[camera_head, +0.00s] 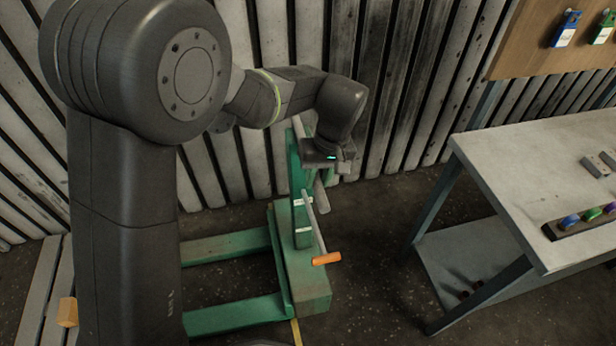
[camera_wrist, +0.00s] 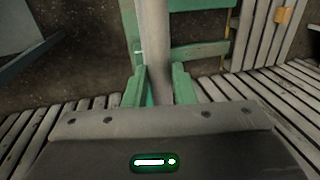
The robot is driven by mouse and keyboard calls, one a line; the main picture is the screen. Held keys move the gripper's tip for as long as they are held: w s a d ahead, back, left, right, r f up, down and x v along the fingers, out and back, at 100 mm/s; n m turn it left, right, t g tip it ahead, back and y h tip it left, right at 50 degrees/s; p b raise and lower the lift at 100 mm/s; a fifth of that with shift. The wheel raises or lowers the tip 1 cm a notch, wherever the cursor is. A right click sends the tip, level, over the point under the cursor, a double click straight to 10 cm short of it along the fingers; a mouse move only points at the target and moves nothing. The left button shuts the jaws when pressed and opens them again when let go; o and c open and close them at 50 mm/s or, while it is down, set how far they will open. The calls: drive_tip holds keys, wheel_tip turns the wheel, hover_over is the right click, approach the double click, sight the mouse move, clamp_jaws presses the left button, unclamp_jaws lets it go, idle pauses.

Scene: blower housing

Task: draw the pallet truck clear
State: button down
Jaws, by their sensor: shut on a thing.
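The green pallet truck (camera_head: 308,275) stands on the dark floor by the slatted wall, its forks pointing left in the head view. It also shows in the wrist view (camera_wrist: 200,54). A grey handle bar (camera_head: 321,194) is at the top of its green mast. My gripper (camera_wrist: 158,82) is shut on this grey bar (camera_wrist: 154,35), which runs between the fingers in the wrist view. In the head view my gripper (camera_head: 335,160) is at the top of the mast, its fingers mostly hidden. A thin lever with an orange grip (camera_head: 326,259) slants down the mast's front.
A grey workbench (camera_head: 520,180) with a lower shelf stands to the right, with a strip of floor between it and the truck. The slatted wall (camera_head: 400,90) is close behind. A slatted wooden piece (camera_head: 47,285) with an orange block (camera_head: 67,312) lies at the lower left.

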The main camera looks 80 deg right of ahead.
drive_tip(key=c, duration=1.2)
unclamp_jaws()
drive_tip(key=shift+w+d, duration=0.1)
drive_tip(key=shift+c, duration=0.2)
wheel_tip(320, 180, up, 14)
drive_tip(key=s+d+b, duration=0.1)
drive_tip(key=s, duration=0.1)
drive_tip(key=shift+s+f, duration=0.2)
drive_tip(key=shift+s, duration=0.05)
drive_tip(key=shift+f, duration=0.1)
drive_tip(key=f, duration=0.4)
drive_tip(key=w+f, duration=0.1)
drive_tip(key=f, duration=0.4)
drive_tip(key=w+a+f+p, duration=0.1)
drive_tip(key=f, duration=0.3)
drive_tip(key=shift+w+f, duration=0.25)
drive_tip(key=shift+f, duration=0.05)
drive_tip(key=shift+w+a+r, duration=0.1)
drive_tip(key=shift+w+a, duration=0.15)
drive_tip(key=shift+w, duration=0.2)
